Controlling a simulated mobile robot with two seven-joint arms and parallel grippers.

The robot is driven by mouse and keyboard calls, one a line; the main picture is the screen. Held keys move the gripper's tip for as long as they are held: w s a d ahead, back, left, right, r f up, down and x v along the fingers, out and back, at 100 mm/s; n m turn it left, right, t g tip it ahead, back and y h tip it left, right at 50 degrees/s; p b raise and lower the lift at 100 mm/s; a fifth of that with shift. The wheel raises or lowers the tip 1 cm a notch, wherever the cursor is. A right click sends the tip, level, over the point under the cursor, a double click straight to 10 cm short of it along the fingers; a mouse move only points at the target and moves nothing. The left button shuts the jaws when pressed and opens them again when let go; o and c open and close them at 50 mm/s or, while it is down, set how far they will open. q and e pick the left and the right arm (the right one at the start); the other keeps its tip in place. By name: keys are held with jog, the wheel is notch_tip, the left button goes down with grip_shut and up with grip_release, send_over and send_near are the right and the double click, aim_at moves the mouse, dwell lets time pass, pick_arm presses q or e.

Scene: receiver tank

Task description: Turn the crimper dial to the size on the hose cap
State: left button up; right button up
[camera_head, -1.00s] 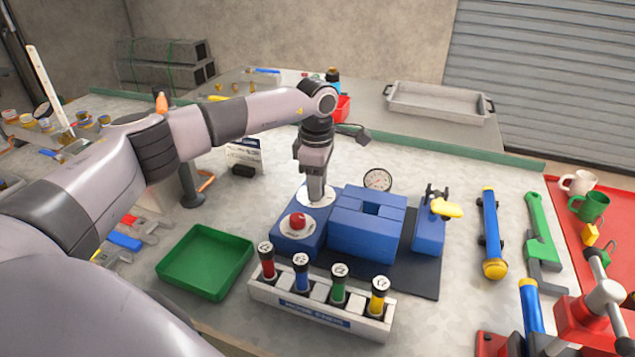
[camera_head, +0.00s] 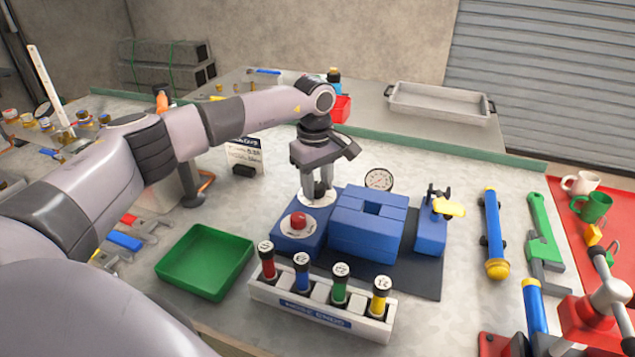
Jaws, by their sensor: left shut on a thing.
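The blue crimper (camera_head: 367,228) stands on a dark mat in the middle of the bench. Its left block has a red button (camera_head: 298,220) on a white disc in front and the dial (camera_head: 306,198), a white disc with a dark knob, behind. My left gripper (camera_head: 318,189) points straight down over the dial and is shut on its knob. The fingers hide part of the dial, and its markings are too small to read. Hose ends with red, blue, green and yellow bodies stand in a white rack (camera_head: 320,314). Their white-topped caps carry small marks that I cannot read for certain.
A green tray (camera_head: 204,262) lies left of the crimper. A round gauge (camera_head: 379,180) stands behind it. A blue tube with yellow end (camera_head: 494,235) and a green wrench (camera_head: 543,232) lie to the right. Mugs (camera_head: 592,207) stand on a red mat.

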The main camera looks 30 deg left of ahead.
aim_at(316, 187)
pick_arm(q)
jog(key=shift+w+r, duration=0.1)
jog(key=shift+r, duration=0.05)
dwell(0.3)
jog(key=o, duration=1.1)
jog(key=shift+c, duration=0.2)
jog(key=r, duration=0.7)
jog(key=shift+s+b, duration=0.2)
jog(key=shift+b, duration=0.2)
jog(key=shift+s, duration=0.1)
